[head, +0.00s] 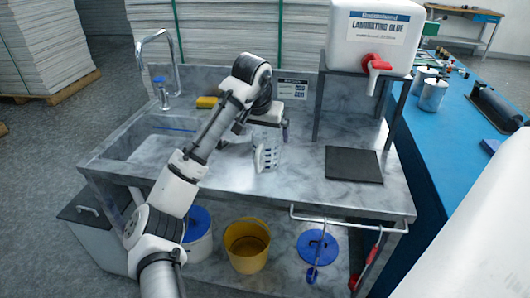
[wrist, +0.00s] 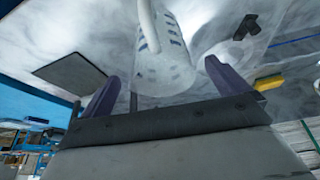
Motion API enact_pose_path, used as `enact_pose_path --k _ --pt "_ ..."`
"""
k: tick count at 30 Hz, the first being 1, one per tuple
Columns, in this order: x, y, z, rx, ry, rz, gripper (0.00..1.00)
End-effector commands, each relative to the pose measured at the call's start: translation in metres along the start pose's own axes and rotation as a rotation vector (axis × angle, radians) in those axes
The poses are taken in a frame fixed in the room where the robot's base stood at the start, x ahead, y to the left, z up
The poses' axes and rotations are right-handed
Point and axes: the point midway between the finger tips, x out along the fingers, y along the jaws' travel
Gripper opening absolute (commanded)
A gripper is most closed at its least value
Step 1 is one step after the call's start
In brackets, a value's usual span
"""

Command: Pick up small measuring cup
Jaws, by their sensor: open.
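The small measuring cup (head: 268,147) is translucent with blue graduation marks and a white handle. It stands upright on the marbled counter near the middle of the head view. In the wrist view the cup (wrist: 165,65) shows between the two purple fingers. My gripper (head: 268,125) is at the cup's upper part and partly hides it in the head view. In the wrist view my gripper (wrist: 164,88) has its fingers spread wide, with a visible gap on either side of the cup.
A sink with a tall faucet (head: 177,68) and a yellow sponge (head: 206,102) lie to the left. A dark square plate (head: 353,164) lies to the right under the laminating glue tank (head: 372,38). A yellow bucket (head: 246,245) stands below the counter.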

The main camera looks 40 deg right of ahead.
Motion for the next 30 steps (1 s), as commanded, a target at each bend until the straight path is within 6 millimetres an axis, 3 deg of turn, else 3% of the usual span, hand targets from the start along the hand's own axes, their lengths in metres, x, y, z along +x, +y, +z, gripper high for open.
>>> enact_pose_path --k 5,13,22,30 --pt "0.012 -0.001 -0.001 -0.001 -0.002 0.000 1.00" --pt "0.050 -0.002 -0.002 -0.001 0.000 0.000 1.00" --pt "0.056 -0.002 -0.002 -0.001 0.002 -0.001 1.00" --pt "0.056 -0.001 -0.002 0.000 0.002 0.000 0.64"
